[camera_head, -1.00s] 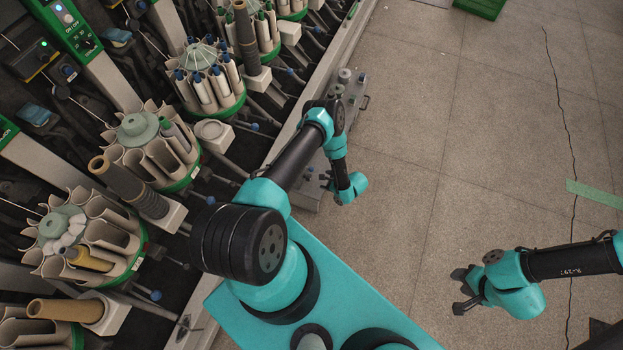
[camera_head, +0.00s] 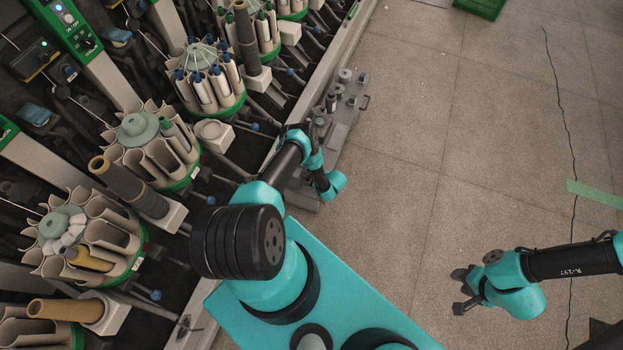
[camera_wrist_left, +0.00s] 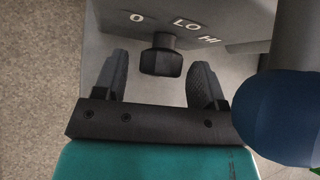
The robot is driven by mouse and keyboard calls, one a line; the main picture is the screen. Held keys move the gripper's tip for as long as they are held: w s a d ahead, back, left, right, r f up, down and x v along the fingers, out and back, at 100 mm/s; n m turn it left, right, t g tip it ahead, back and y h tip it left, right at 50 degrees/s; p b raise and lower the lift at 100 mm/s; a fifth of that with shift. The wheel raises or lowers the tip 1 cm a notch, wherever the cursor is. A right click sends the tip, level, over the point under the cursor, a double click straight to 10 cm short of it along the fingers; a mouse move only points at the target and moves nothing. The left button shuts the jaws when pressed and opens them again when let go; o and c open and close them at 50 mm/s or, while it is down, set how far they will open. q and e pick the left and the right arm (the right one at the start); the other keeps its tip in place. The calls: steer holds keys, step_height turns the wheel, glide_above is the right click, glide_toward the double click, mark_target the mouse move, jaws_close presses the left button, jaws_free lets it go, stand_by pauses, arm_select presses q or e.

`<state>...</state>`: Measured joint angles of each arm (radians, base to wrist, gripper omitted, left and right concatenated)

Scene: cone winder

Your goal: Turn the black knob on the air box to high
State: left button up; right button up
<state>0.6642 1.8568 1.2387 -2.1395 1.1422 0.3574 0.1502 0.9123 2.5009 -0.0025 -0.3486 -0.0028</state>
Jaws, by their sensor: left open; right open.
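The air box (camera_wrist_left: 108,22) shows in the left wrist view as a grey face marked 0, LO and HI. Its black knob (camera_wrist_left: 161,60) sticks out below the marks; I cannot tell its setting. My left gripper (camera_wrist_left: 158,82) is open, with one dark finger on each side of the knob and a visible gap to both. In the head view my left arm hides the gripper tips and the knob. My right gripper (camera_head: 461,291) is open and empty above the floor at the lower right.
A large blue ball (camera_wrist_left: 290,118) and a grey post stand close at the right of the left wrist view. In the head view the winder's green-rimmed cone carousels (camera_head: 150,150) fill the left. A grey tray (camera_head: 343,130) with small cylinders stands by the machine edge.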

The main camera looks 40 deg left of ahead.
arm_select(q)
steer(key=shift+c, duration=0.3)
steer(key=c, duration=0.9)
steer(key=shift+w, duration=0.1)
steer(key=m+g+h, duration=0.1)
steer(key=g, duration=0.2)
steer(key=shift+w+m, duration=0.15)
steer(key=shift+m, duration=0.25)
steer(key=shift+m+g+h, duration=0.4)
steer(key=shift+g, duration=0.6)
